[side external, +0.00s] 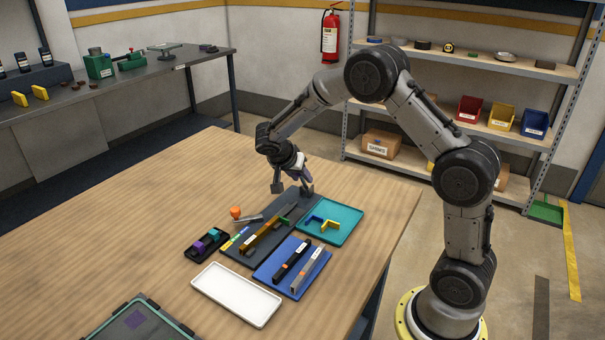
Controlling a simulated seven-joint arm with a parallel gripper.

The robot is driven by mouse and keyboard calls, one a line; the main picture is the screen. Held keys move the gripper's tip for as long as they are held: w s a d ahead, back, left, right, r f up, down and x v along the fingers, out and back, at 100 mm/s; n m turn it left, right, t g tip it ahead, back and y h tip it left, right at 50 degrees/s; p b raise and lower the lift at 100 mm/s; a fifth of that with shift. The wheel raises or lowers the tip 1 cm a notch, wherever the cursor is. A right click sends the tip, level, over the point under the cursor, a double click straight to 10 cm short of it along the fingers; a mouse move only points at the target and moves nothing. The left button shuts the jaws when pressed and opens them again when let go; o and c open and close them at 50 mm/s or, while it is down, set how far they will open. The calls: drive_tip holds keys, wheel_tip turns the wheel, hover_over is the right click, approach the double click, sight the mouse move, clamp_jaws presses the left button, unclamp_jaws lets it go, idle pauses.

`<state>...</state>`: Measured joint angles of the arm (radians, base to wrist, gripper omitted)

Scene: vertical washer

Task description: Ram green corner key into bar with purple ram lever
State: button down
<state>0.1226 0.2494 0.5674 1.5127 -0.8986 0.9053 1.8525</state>
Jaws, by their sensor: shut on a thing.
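A dark grey fixture plate (237,252) lies on the wooden table. A brown-gold bar (262,236) lies along it. The small green corner key (284,220) is at the bar's far right end; how deep it sits in the bar cannot be told. My gripper (292,184) is at the fixture's far end, beyond the key. It is shut on the purple ram lever (301,173), of which only a small purple part shows between the fingers. The rest of the lever is hidden by the gripper.
An orange-knobbed lever (235,213) stands at the fixture's left. A teal tray (346,234) holds blue and yellow corner keys. A blue tray (272,273) holds black and grey bars. A black holder (197,255) has coloured blocks. A white tray (236,295) is empty. The left tabletop is clear.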

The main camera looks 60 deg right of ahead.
drive_tip(key=shift+a+f+h, duration=0.15)
drive_tip(key=shift+a+h, duration=0.1)
drive_tip(key=shift+h, duration=0.05)
drive_tip(key=c, duration=0.6)
unclamp_jaws()
drive_tip(key=v, duration=1.4)
drive_tip(key=shift+d, duration=0.15)
